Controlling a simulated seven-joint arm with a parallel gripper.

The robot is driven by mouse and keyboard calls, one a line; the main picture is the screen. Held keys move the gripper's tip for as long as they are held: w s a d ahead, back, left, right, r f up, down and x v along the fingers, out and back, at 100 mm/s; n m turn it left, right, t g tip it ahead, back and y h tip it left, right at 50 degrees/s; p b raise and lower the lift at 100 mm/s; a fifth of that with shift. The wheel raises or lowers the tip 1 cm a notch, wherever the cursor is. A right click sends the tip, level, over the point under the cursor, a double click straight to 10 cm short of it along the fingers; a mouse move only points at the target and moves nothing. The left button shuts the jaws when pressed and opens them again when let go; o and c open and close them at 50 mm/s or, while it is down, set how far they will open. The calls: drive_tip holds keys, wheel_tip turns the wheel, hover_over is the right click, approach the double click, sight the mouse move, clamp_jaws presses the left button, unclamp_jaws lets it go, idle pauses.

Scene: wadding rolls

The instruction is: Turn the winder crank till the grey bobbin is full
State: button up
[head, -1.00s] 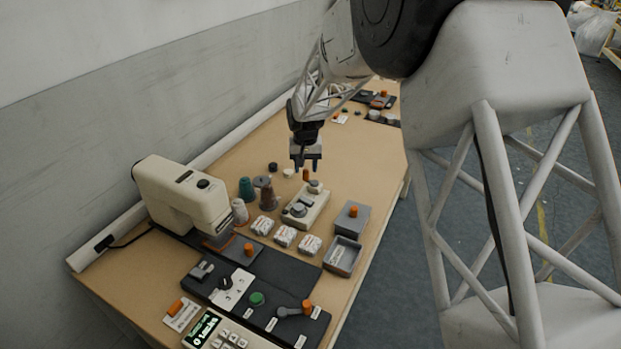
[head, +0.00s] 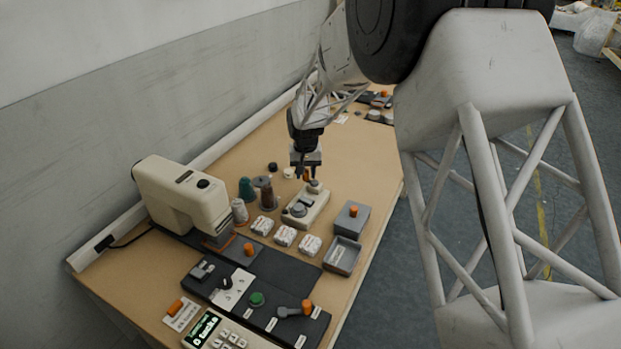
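The winder (head: 312,207) is a small cream box in the middle of the table. A grey round part, seemingly the grey bobbin (head: 299,210), sits on its near end. How much thread is on it is too small to tell. A grey crank hub (head: 315,187) is at the far end, with an upright orange crank handle (head: 307,174) just behind it. My gripper (head: 307,176) points down at the handle, its two fingers apart on either side of it. They appear open; contact with the handle is not visible.
A cream sewing machine (head: 183,196) stands left, with thread cones (head: 267,193) beside it. White packs (head: 285,236) lie in front of the winder. A grey box (head: 350,220) and an open tray (head: 341,256) stand right. A dark control panel (head: 258,297) is nearest.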

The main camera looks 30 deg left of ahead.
drive_tip(key=c, duration=0.4)
drive_tip(key=shift+w+d, duration=0.3)
drive_tip(key=shift+w, duration=0.65)
drive_tip(key=shift+w+d, duration=0.55)
drive_tip(key=shift+d, duration=0.35)
drive_tip(key=shift+d, duration=0.9)
